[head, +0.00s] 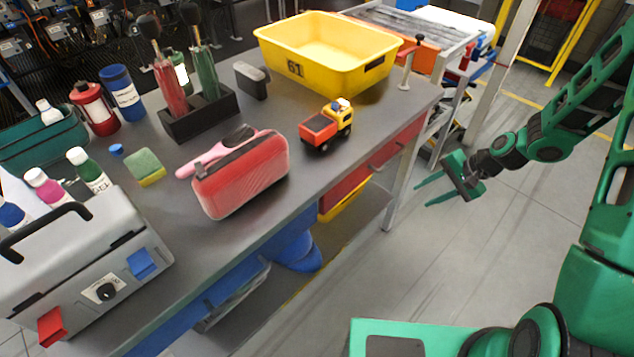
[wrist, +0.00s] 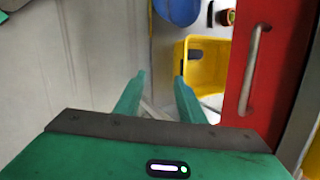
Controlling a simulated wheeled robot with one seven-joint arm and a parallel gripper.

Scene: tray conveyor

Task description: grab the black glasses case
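A dark grey-black case (head: 251,80), which looks like the glasses case, stands on the grey workbench (head: 345,170) between the black holder and the yellow bin. It does not show in the wrist view. My gripper (head: 421,195) is off the bench's right side, over the floor, well apart from the case. In the wrist view my gripper's fingers (wrist: 159,80) are spread with nothing between them.
A yellow bin (head: 325,52) stands right of the case; a black holder (head: 199,114) with red and green tools stands left. A toy truck (head: 326,126) and a red pouch (head: 240,172) are nearer. A red drawer (wrist: 262,60) is close to my gripper's right.

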